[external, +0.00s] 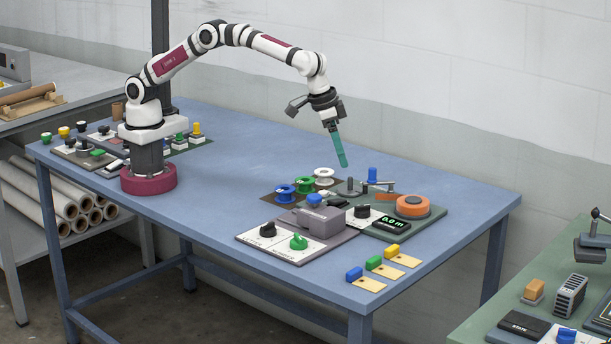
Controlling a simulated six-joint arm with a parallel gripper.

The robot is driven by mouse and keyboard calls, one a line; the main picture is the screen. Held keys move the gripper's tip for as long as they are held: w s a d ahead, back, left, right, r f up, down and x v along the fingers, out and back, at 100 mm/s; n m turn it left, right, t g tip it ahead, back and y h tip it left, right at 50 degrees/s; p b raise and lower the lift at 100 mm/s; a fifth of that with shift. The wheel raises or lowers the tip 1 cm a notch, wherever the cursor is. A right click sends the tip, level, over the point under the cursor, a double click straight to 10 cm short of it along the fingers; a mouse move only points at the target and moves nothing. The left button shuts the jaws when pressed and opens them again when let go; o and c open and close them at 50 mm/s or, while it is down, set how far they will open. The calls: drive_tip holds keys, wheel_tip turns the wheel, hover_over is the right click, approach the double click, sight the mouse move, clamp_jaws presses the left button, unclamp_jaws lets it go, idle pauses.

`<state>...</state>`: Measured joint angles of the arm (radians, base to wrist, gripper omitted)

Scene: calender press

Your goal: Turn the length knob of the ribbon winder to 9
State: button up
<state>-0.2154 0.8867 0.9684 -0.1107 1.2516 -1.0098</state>
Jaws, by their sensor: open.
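The ribbon winder (385,232) is a dark green base at the right of the blue table. It carries an orange reel (412,206), a small display (393,221) that seems to read 0.0 m, and a black knob (362,211) on a white dial plate. This looks like the length knob; its dial marks and setting are too small to read. My gripper (342,162) hangs in the air above and behind the winder, with its long teal fingers pointing down. It is open, apart from the knob and touching nothing; the gap between the fingers does not show from this side.
In front left of the winder stands a grey device (320,222) with a black knob (267,229) and a green knob (299,241). Blue, green and white spools (304,184) stand behind it. The table's middle is clear.

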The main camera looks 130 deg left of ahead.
sight(360, 206)
drive_tip(key=w+a+f+n, duration=0.1)
drive_tip(key=f, duration=0.3)
drive_tip(key=w+a+f+n, duration=0.1)
drive_tip(key=f, duration=0.4)
drive_tip(key=w+a+f+y, duration=0.1)
drive_tip(key=f, duration=0.4)
drive_tip(key=shift+w+a+n, duration=0.35)
drive_tip(key=shift+n, duration=0.05)
clamp_jaws()
